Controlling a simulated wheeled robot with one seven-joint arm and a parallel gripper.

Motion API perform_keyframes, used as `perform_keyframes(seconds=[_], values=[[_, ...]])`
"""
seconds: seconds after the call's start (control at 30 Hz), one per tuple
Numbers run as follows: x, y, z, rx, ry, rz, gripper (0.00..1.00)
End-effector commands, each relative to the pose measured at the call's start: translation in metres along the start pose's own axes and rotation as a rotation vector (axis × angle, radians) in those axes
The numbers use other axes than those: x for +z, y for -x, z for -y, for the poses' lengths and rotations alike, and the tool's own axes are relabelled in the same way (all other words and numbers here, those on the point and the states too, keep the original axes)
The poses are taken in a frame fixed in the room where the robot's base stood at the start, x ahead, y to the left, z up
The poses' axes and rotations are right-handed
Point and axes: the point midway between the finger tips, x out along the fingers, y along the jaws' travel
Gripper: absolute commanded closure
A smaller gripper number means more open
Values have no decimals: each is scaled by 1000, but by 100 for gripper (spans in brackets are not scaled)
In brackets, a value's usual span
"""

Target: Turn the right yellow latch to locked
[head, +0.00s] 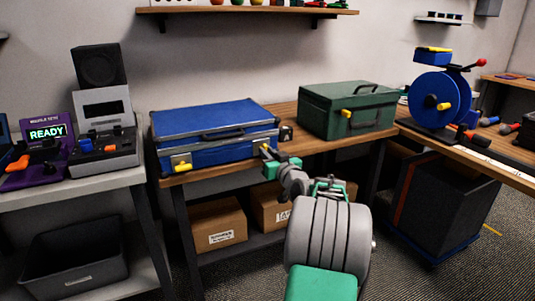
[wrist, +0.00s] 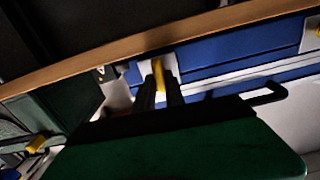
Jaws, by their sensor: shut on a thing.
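The blue case (head: 212,131) lies closed on the wooden bench, with a yellow latch near each end of its front. My gripper (head: 270,155) reaches the right end of that front. In the wrist view my gripper (wrist: 160,84) has its two dark fingers closed on the right yellow latch (wrist: 159,72), which stands up from a pale plate on the blue case (wrist: 220,58). The fingers hide part of this latch, and its exact turn is hard to tell. The left yellow latch (head: 181,165) is free, and its edge shows in the wrist view (wrist: 318,32).
A green case (head: 350,108) with a yellow latch (head: 346,114) stands to the right on the bench. A small dark object (head: 286,132) sits between the cases. Cardboard boxes (head: 217,223) are on the shelf below. A blue reel (head: 436,97) is farther right.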

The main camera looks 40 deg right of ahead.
Motion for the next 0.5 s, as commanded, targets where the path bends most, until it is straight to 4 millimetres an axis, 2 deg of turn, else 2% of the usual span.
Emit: perform_keyframes(seconds=[0.27, 0.5], values=[[-2, 0, -1, 0, -172, -1, 100], [-2, 0, -2, 0, -394, 0, 100]])
